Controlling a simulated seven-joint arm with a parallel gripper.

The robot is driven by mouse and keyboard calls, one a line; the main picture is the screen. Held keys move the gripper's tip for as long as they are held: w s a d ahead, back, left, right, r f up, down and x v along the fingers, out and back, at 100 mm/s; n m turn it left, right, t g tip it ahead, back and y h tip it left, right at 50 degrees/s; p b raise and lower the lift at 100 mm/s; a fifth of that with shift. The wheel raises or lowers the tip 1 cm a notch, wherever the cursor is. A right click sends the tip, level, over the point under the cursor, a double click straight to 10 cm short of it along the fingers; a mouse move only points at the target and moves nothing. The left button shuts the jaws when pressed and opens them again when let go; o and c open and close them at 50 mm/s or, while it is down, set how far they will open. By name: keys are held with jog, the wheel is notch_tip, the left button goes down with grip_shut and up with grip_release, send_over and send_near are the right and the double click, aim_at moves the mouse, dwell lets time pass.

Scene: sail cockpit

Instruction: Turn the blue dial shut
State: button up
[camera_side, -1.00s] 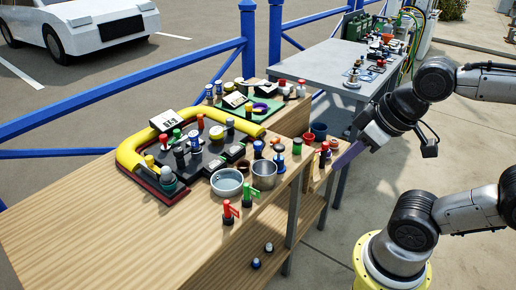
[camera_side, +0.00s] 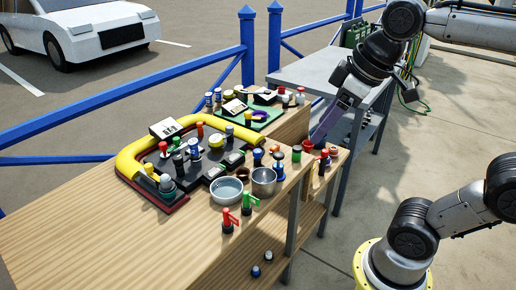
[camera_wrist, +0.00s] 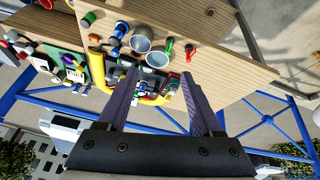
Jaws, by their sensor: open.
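Several small controls with blue parts stand on the wooden bench (camera_side: 110,225); I cannot tell which is the blue dial. One blue-topped knob (camera_side: 194,145) stands on the dark panel (camera_side: 208,166) inside the yellow curved tube (camera_side: 133,150). Another blue control (camera_side: 279,170) stands near the right edge, beside the metal cup (camera_side: 264,187). My gripper (camera_side: 318,139) is off the bench's back right, fingers pointing down left. In the wrist view my gripper (camera_wrist: 158,74) has its two purple fingers apart, nothing between them, with the dark panel and tube beyond.
A pale bowl (camera_side: 227,191) stands beside the metal cup. Red and green valves (camera_side: 229,222) stand near the bench's front edge. A green board (camera_side: 262,118) with items lies behind. A grey table (camera_side: 305,75) stands farther back. The bench's left part is bare.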

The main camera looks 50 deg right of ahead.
jog(key=w+d+r+g, duration=0.1)
jog(key=w+d+r, duration=0.2)
jog(key=w, duration=0.7)
jog(key=g, duration=0.4)
send_over(258, 151)
notch_tip(258, 151, down, 15)
notch_tip(258, 151, down, 13)
jog(key=shift+f, duration=0.1)
jog(key=shift+d, duration=0.1)
grip_shut()
